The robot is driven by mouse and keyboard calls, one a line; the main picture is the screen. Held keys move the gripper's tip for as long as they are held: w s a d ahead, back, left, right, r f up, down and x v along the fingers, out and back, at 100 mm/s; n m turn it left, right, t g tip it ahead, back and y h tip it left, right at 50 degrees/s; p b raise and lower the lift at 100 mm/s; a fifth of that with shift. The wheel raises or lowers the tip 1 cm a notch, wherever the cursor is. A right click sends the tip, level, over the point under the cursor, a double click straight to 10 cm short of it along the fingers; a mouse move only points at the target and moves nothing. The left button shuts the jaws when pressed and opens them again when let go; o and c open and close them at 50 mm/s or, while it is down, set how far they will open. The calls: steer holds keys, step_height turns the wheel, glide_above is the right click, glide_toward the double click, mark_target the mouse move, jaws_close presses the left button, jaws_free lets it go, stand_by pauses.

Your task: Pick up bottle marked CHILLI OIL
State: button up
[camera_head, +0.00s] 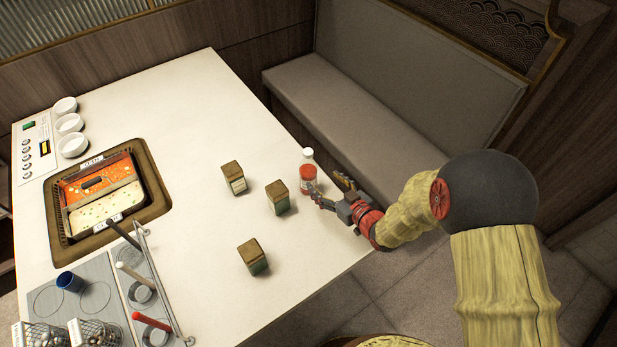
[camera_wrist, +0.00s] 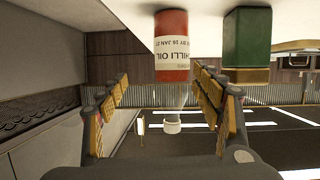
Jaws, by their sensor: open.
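The bottle marked CHILLI OIL (camera_head: 308,173) stands at the right edge of the white table, with red contents, a white label and a white cap. In the wrist view the bottle (camera_wrist: 172,60) appears upside down, its label readable as "HILLI OIL", with its pale cap pointing down. My gripper (camera_head: 328,192) is open beside the bottle, at its right in the head view. In the wrist view the fingers (camera_wrist: 165,95) spread to either side of the bottle's line. Whether they touch the bottle I cannot tell.
Three green boxes with brown tops (camera_head: 234,178) (camera_head: 277,197) (camera_head: 253,257) stand left of the bottle; one green box (camera_wrist: 247,40) shows close by in the wrist view. A hot pot (camera_head: 160,203) and white bowls (camera_head: 73,145) are farther left. A grey bench (camera_head: 375,110) lies beyond the table edge.

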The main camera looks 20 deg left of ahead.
mark_target(308, 176)
steer(key=shift+s+a+f, duration=0.4)
steer(key=shift+a+f, duration=0.05)
steer(key=shift+f, duration=0.05)
steer(key=shift+a+f+y, duration=0.15)
steer(key=shift+a+y, duration=0.15)
steer(key=shift+b+x, duration=1.35)
steer(key=shift+x, duration=2.2)
steer(key=shift+r, duration=0.3)
steer(key=shift+c, duration=0.9)
steer(key=c, duration=1.5)
